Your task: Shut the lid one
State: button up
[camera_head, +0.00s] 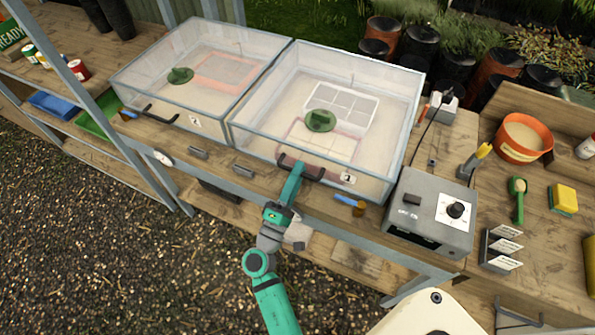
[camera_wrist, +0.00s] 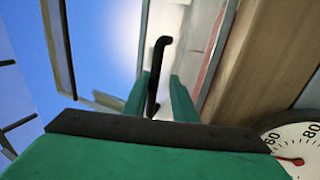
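Two clear boxes with pale frames stand side by side on the bench, the left box (camera_head: 195,105) and the right box (camera_head: 245,140). Each has a green disc on top and a black front handle: the left handle (camera_head: 150,115) and the right handle (camera_head: 318,173). My gripper (camera_head: 291,178) is at the right box's handle. In the wrist view my gripper (camera_wrist: 160,95) has its green fingers apart, with a black handle (camera_wrist: 160,50) between them; firm contact is not clear.
A grey control box (camera_head: 430,215) with a knob stands right of the right box. An orange pot (camera_head: 523,138), a green scoop (camera_head: 518,200) and a yellow sponge (camera_head: 563,198) lie further right. A round dial (camera_wrist: 295,150) is close beside my gripper. Gravel lies in front.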

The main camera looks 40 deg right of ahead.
jog(key=shift+f, duration=0.1)
jog(key=v, duration=1)
jog(key=shift+s+a, duration=0.2)
jog(key=shift+a, duration=0.1)
jog(key=shift+f, duration=0.1)
jog(key=s+a+f+n+t+y, duration=0.1)
jog(key=s+a+f+y, duration=0.4)
jog(key=f+y, duration=0.25)
jog(key=s+a+f+y, duration=0.5)
jog(key=a+f+y, duration=0.1)
jog(key=f, duration=0.3)
jog(key=s+a+r+m+t+y, duration=0.1)
jog(key=s+a+r+m+y, duration=0.1)
jog(key=s+a+r+y, duration=0.35)
jog(key=s+a+r+m+t, duration=0.3)
jog(key=s+r+m, duration=0.1)
jog(key=r, duration=0.5)
jog(key=shift+s+r+m, duration=0.35)
jog(key=shift+s+m, duration=0.05)
jog(key=shift+s, duration=0.15)
